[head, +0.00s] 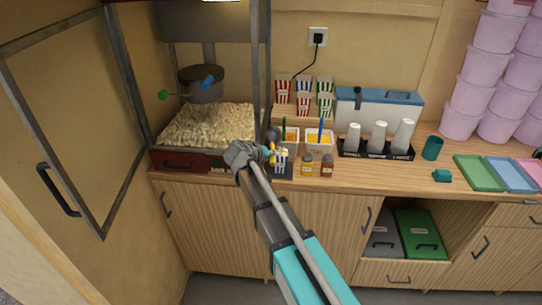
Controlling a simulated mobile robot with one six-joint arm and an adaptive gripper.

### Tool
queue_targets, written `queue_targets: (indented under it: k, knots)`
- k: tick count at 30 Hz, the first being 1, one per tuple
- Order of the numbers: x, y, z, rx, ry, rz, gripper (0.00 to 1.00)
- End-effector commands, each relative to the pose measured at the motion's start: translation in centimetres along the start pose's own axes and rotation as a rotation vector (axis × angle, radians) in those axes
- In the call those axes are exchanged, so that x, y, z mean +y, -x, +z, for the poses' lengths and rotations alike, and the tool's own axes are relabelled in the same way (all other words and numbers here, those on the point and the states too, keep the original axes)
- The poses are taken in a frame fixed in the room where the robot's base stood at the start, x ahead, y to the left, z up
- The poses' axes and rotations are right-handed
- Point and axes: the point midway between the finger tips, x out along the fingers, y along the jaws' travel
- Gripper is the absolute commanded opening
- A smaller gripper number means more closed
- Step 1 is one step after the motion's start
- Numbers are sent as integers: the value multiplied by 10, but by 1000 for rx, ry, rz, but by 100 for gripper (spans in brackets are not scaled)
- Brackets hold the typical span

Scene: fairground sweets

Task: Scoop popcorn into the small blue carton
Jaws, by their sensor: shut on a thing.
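My gripper (270,152) is over the counter's front, right of the popcorn machine. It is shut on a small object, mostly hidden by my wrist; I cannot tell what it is. A dark rounded shape (272,135) shows just above the gripper. A deep heap of popcorn (207,125) fills the machine's floor, left of my gripper. The carton's inside is too small to read. I cannot make out a scoop clearly.
The machine's framed door (103,130) hangs open at left, and a kettle (201,84) hangs above the popcorn. Red and green striped cartons (304,97) stand behind. White tubs (319,145), small bottles (307,166) and a cup rack (376,153) crowd the right.

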Motion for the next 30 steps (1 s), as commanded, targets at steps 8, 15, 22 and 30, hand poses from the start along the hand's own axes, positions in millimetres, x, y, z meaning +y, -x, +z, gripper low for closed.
queue_targets:
  k: [8,15,22,30]
  knots:
    - [0,2,-5,-30,74,32,0]
    - [2,5,-11,-102,238,105,0]
    - [5,10,-16,-184,425,188,0]
    - [8,14,-20,-258,592,261,0]
